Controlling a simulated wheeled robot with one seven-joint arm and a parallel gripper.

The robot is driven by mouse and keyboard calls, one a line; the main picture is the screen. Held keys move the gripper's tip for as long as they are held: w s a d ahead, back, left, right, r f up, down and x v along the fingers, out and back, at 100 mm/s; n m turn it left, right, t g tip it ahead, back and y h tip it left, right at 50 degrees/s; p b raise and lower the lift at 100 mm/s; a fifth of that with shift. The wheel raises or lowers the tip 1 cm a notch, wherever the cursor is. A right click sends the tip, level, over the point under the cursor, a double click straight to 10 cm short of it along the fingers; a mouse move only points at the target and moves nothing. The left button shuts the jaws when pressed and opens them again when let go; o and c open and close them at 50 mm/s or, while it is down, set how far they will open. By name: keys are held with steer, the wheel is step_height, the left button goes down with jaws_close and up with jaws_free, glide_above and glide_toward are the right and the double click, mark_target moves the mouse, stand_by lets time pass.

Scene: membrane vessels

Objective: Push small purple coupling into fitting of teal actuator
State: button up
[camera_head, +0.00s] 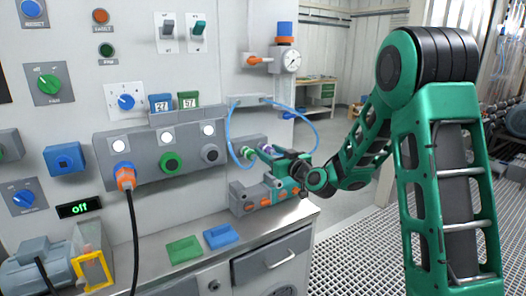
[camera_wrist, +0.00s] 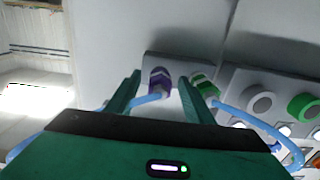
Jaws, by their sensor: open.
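The small purple coupling (camera_wrist: 160,78) shows in the wrist view at a grey plate, with a light blue hose on its near end. It also shows, small and partly hidden by my gripper, in the head view (camera_head: 268,150). My gripper (camera_wrist: 160,84) is open, with one finger on each side of the purple coupling. No firm contact is visible. A green coupling (camera_wrist: 204,84) stands just beyond the right finger. In the head view my gripper (camera_head: 263,154) is close to the panel.
A grey block with orange parts (camera_head: 265,196) sits below my gripper on the bench. The blue hose (camera_head: 312,130) loops around beside it. A gauge with valve (camera_head: 290,60) is above. Green (camera_head: 184,250) and blue (camera_head: 220,236) pads lie on the bench.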

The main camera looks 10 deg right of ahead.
mark_target(273, 154)
stand_by(0.4)
jaws_close()
steer(key=shift+v, duration=2.95)
